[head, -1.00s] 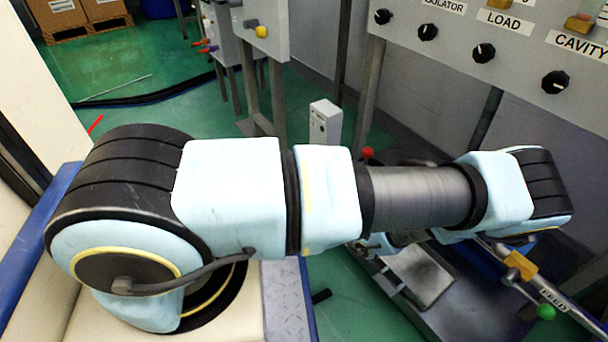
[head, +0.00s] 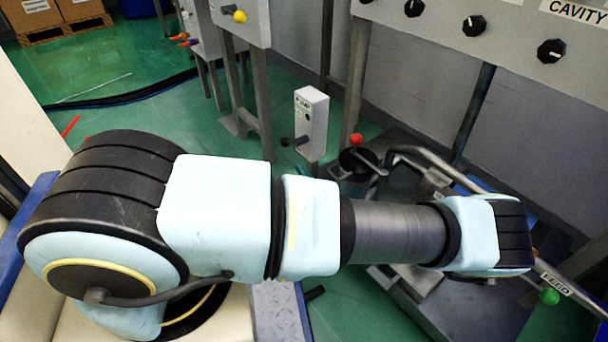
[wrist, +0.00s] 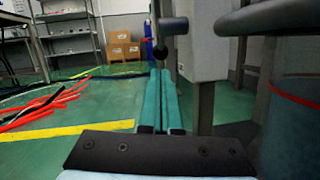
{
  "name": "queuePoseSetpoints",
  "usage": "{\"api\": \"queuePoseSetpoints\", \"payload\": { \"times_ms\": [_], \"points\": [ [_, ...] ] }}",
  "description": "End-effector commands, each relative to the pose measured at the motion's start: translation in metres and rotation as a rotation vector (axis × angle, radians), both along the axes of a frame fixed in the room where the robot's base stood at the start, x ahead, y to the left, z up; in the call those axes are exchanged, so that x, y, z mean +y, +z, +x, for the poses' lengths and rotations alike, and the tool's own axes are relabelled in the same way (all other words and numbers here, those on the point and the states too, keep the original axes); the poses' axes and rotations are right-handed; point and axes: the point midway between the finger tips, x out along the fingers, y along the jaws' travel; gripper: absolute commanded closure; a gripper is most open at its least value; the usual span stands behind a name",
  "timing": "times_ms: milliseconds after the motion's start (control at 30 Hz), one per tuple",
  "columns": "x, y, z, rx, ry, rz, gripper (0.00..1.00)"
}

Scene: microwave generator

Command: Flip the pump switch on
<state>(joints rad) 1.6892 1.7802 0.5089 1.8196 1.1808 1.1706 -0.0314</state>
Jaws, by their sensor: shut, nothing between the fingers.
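A small grey box (head: 311,122) stands on a post left of the middle of the floor equipment in the head view. A dark lever with a round knob (head: 290,141) sticks out of its left side; I take this for the pump switch. The box (wrist: 205,40) also shows at the top right of centre in the wrist view, with its dark lever (wrist: 170,27) pointing left. My gripper (wrist: 161,73) is shut and empty, its teal fingers pointing forward, below and left of the lever, apparently apart from it. In the head view my gripper is hidden by my arm.
A dark curved pipe (wrist: 275,16) is close on the right in the wrist view. A red-knobbed valve (head: 356,140) stands right of the box. A panel with black knobs (head: 550,50) is at the upper right. Green floor (wrist: 60,155) is open to the left.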

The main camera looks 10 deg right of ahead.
Motion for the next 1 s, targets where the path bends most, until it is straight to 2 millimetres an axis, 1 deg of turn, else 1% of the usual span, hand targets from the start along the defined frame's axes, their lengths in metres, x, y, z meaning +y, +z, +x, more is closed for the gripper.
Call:
{"api": "queuePoseSetpoints", "payload": {
  "times_ms": [33, 200, 300, 400, 600, 1000],
  "points": [
    [0.004, 0.0, 0.009, -0.001, 0.004, -0.002, 1.0],
    [0.012, 0.007, 0.037, -0.001, 0.004, -0.002, 1.0],
    [0.016, 0.011, 0.051, 0.0, 0.003, -0.002, 1.0],
    [0.019, 0.014, 0.059, 0.0, 0.002, -0.001, 1.0],
    [0.021, 0.017, 0.066, 0.0, 0.001, -0.001, 1.0],
    [0.021, 0.017, 0.066, -0.009, 0.0, 0.004, 1.0]
  ]
}}
